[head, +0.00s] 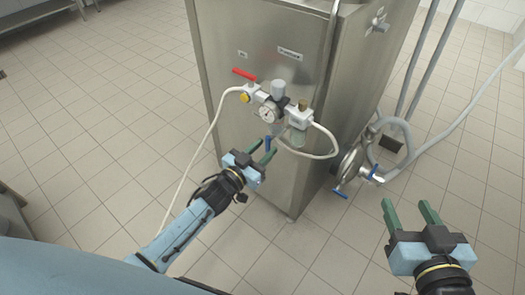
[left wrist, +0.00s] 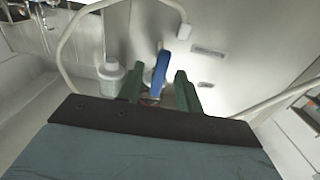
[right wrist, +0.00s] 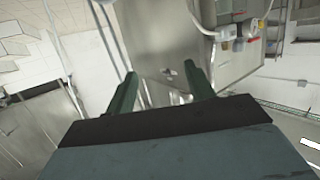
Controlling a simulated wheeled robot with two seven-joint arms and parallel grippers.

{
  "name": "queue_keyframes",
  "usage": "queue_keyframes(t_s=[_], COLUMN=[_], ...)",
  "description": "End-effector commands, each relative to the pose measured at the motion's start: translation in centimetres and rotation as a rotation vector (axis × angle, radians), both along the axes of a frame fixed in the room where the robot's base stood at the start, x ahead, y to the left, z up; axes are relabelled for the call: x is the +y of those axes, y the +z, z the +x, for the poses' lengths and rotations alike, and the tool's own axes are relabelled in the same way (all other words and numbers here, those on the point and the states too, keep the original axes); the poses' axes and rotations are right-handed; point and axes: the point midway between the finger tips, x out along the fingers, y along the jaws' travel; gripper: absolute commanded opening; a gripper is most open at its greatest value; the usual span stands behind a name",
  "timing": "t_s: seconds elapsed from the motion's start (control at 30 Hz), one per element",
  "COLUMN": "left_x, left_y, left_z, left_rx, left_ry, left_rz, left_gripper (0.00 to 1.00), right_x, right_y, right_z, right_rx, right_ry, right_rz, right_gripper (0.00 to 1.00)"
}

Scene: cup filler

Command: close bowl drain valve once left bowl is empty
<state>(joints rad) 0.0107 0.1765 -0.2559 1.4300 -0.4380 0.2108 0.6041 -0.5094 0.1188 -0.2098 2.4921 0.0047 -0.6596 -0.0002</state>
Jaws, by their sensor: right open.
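A steel cabinet (head: 265,65) carries a valve assembly with a round gauge (head: 267,114). A blue handle (head: 269,143) hangs below the gauge. In the left wrist view the blue handle (left wrist: 160,72) shows between my left fingers, with gaps on both sides. My left gripper (head: 265,149) is open beside this handle; contact cannot be told. A steel valve (head: 350,166) low at the cabinet's right side has blue handles (head: 341,194). My right gripper (head: 408,206) is open and empty, lower right of that valve. No bowl interior is visible, so its contents cannot be told.
A red lever (head: 244,74) sits at the assembly's upper left. A white hose (head: 205,140) loops down from the assembly on the left. Grey hoses (head: 455,125) run behind the low valve. The tiled floor (head: 120,110) is clear at left.

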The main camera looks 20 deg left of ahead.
Motion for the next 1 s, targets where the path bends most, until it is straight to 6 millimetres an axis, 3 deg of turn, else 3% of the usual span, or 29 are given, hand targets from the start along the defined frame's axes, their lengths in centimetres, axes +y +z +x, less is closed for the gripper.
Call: queue_keyframes(t_s=[0.23, 0.53, 1.0], left_x=[0.0, 0.0, 0.2], left_y=[0.0, 0.0, 0.0], left_z=[0.0, 0.0, 0.1], left_rx=[0.000, 0.000, -0.029], left_ry=[0.000, 0.000, 0.000], left_rz=[0.000, 0.000, 0.084], left_gripper=[0.35, 0.00, 0.00], right_x=[0.0, 0.0, -0.4], right_y=[0.1, 0.1, -1.0], right_z=[0.0, 0.0, -0.4], right_rx=[-0.006, -0.004, 0.066], right_ry=[0.001, 0.001, -0.007], right_rz=[0.002, 0.001, -0.020], right_gripper=[0.54, 0.54, 0.54])
